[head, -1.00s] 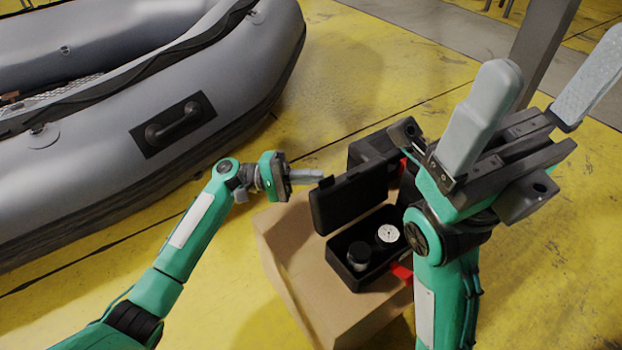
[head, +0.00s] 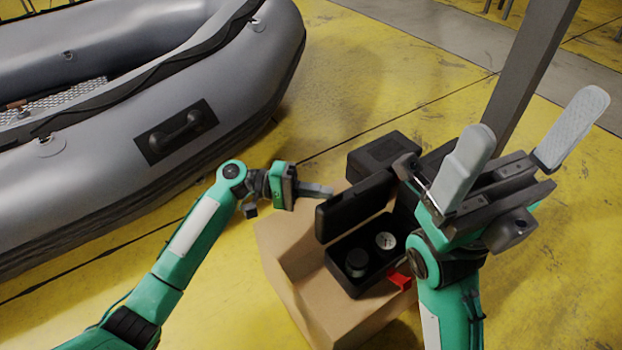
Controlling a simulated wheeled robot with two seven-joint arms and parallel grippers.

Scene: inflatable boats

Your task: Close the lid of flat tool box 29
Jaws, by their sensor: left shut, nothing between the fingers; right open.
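The flat tool box (head: 337,278) is a small black case on a cardboard box. Its lid (head: 352,205) stands open, raised on the far left side of the case. Inside are a dark round item (head: 356,262) and a pale-faced round item (head: 386,241). My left gripper (head: 318,190) is shut and empty, its fingertips at the lid's upper left corner; I cannot tell whether they touch it. My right gripper (head: 525,150) is open and empty, raised to the right of the case. My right arm hides part of the area right of the case.
The cardboard box (head: 285,250) stands on the yellow floor. Another black case (head: 384,152) sits behind the tool box, and a red part (head: 400,280) shows beside it. A grey inflatable boat (head: 100,150) fills the left. A grey post (head: 530,75) rises behind my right gripper.

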